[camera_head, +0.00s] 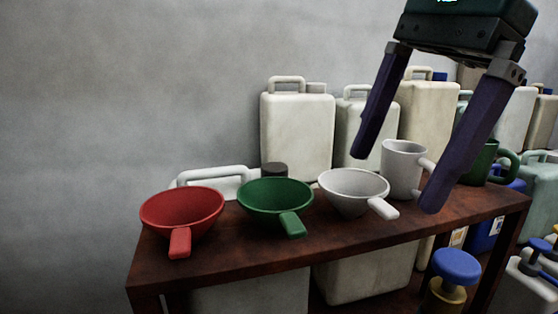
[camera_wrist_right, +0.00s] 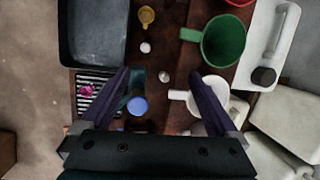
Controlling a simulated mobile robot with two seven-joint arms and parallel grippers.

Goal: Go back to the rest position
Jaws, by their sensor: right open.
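My right gripper (camera_head: 396,180) is open, with its two dark purple fingers spread and nothing between them. It hangs at the upper right of the head view, over the right part of the wooden shelf (camera_head: 240,255). Its fingers also show spread in the right wrist view (camera_wrist_right: 160,78). In the head view a white mug (camera_head: 402,165) appears between and beyond the fingers; I cannot tell the exact gap. A white funnel (camera_head: 350,190) stands left of the mug. My left gripper is not in view.
A green funnel (camera_head: 274,200) and a red funnel (camera_head: 182,212) stand further left on the shelf. Pale canisters (camera_head: 298,135) line the wall behind. A green mug (camera_head: 476,160) is at right. The wrist view shows a dark tray (camera_wrist_right: 92,35) at left.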

